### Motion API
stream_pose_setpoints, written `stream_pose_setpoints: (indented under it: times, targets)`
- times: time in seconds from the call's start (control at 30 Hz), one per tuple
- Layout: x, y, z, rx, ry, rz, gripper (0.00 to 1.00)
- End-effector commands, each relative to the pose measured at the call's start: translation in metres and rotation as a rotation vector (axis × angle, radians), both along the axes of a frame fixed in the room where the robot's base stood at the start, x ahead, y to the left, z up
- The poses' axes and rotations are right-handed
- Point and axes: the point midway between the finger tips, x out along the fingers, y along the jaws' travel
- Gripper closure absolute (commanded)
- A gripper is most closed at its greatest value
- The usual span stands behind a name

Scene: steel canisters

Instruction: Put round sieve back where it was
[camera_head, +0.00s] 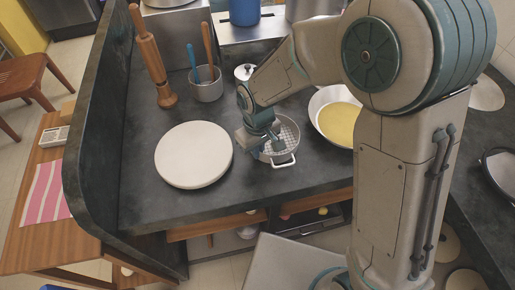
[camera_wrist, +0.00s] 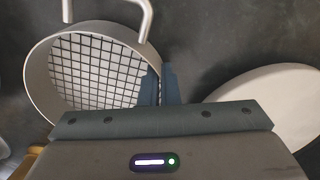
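The round sieve (camera_head: 284,157) is a pale, round-walled strainer with a mesh bottom and a looped handle. In the head view it is at the counter's middle, between the white disc and the bowl, and my gripper partly hides it. In the wrist view the sieve (camera_wrist: 45,88) fills the upper left, with its dark mesh facing me. My gripper (camera_head: 268,143) is at the sieve's left side. In the wrist view my gripper's fingers (camera_wrist: 160,84) are close together with the sieve's wall between them. I cannot tell whether the sieve touches the counter.
A round white disc (camera_head: 193,154) lies left of the sieve. A bowl with yellow contents (camera_head: 342,122) stands close on the right. Behind are a utensil pot (camera_head: 207,90), a wooden mill (camera_head: 152,62) and a lidded canister (camera_head: 244,72). The dark counter (camera_head: 145,205) is bare at front left.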

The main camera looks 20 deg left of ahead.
Motion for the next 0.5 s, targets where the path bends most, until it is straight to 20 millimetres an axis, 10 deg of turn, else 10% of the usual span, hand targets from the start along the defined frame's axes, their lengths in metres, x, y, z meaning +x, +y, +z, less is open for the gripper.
stream_pose_setpoints:
  times: [0.37,0.5]
  targets:
    - [0.0004,-0.0003,-0.0053,0.000,-0.001,0.000,1.00]
    - [0.0003,-0.0003,-0.0040,0.000,-0.001,0.000,0.76]
